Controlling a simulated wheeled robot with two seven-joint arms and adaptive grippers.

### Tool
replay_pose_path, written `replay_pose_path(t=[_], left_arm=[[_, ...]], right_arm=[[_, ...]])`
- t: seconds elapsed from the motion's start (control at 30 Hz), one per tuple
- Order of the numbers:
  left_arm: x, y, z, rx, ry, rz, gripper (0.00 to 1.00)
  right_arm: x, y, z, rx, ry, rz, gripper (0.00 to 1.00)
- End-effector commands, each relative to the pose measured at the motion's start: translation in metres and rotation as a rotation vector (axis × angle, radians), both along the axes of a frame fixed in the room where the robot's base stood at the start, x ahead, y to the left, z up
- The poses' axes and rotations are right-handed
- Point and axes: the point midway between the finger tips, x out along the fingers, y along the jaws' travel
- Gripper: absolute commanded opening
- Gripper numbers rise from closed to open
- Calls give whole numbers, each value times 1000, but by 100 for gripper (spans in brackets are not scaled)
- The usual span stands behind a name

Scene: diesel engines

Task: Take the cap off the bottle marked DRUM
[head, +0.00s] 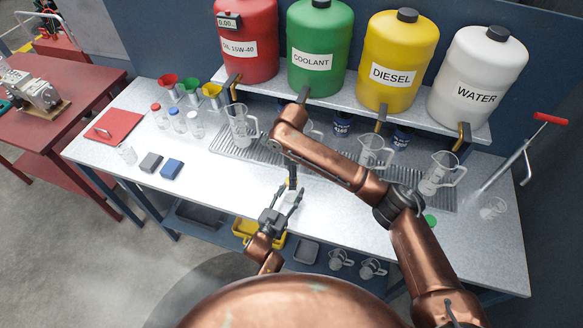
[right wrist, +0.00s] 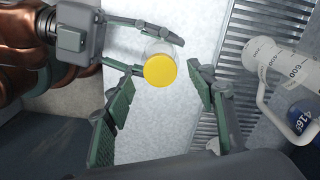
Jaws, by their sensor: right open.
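A small clear bottle (right wrist: 154,47) with a yellow cap (right wrist: 160,71) stands out in the right wrist view. No DRUM marking on it is readable. My left gripper (head: 291,197) is shut on the bottle, its fingers on the bottle's sides below the cap. My right gripper (right wrist: 162,68) is open, with one finger on each side of the yellow cap and gaps between. In the head view my right arm reaches over the table and its gripper points down at the bottle; arm and fingers hide most of it.
Three small bottles with red, blue and white caps (head: 177,121) stand at left on the table (head: 225,185). Measuring jugs (head: 373,152) stand on a grated strip (right wrist: 225,50) behind. Large labelled drums line the shelf. Two small blocks (head: 171,169) lie at left. The table's front edge is close.

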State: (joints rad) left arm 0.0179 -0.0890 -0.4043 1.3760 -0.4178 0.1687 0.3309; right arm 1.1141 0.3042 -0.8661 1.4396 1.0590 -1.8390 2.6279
Motion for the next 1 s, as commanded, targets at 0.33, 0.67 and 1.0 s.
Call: replay_pose_path(t=[0.33, 0.67, 1.0], left_arm=[[-1, 1, -6, 4, 10, 2, 0], [-1, 1, -6, 4, 10, 2, 0], [-1, 1, -6, 4, 10, 2, 0]], right_arm=[[1, 0, -22, -1, -1, 0, 51], [0, 0, -21, 0, -2, 0, 42], [1, 0, -21, 0, -2, 1, 18]])
